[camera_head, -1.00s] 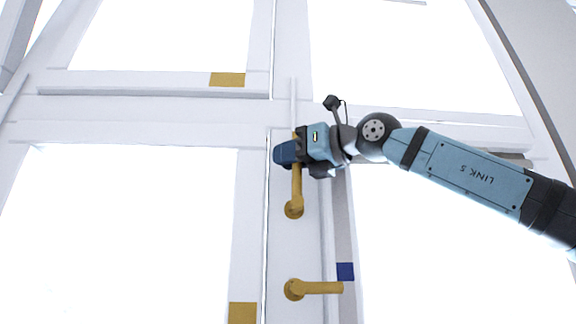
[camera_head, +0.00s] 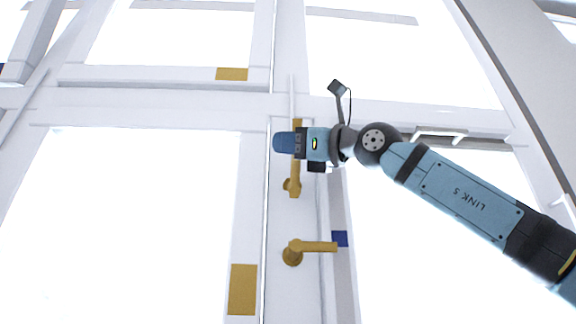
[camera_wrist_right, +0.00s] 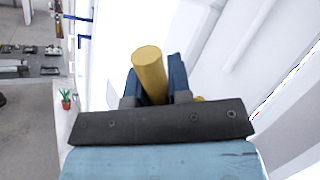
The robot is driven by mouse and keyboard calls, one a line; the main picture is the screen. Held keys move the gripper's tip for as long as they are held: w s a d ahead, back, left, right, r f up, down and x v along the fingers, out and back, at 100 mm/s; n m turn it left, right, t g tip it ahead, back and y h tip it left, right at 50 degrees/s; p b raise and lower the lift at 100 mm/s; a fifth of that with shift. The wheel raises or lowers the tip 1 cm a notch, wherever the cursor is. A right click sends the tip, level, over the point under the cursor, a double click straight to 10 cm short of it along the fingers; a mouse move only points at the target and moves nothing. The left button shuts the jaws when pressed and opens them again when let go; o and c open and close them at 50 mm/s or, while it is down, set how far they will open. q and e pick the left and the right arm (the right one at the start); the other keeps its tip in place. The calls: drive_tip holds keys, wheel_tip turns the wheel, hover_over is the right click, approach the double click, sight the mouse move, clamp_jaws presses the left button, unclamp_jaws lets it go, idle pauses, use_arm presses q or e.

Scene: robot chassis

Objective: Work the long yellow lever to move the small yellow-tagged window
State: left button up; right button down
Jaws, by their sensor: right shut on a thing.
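The long yellow lever (camera_head: 296,172) stands nearly upright on the white middle post, its round base at the bottom. My right gripper (camera_head: 286,142) is shut around its upper part, coming from the right. In the right wrist view the lever's round end (camera_wrist_right: 148,58) sticks up between the two blue fingers. The small window is at the upper left, with a yellow tag (camera_head: 232,74) on its white bottom rail (camera_head: 160,80). I cannot tell whether it stands ajar. My left gripper is not in view.
A shorter yellow handle (camera_head: 315,247) points right below the lever, beside a blue tag (camera_head: 340,239). A larger yellow tag (camera_head: 243,289) marks the lower left frame.

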idle(0.3)
drive_tip(key=c, duration=1.1)
unclamp_jaws()
drive_tip(key=shift+o, duration=0.2)
drive_tip(key=b+v, duration=0.3)
drive_tip(key=v, duration=1)
drive_tip(key=shift+s+d+f, duration=0.15)
drive_tip(key=shift+d, duration=0.2)
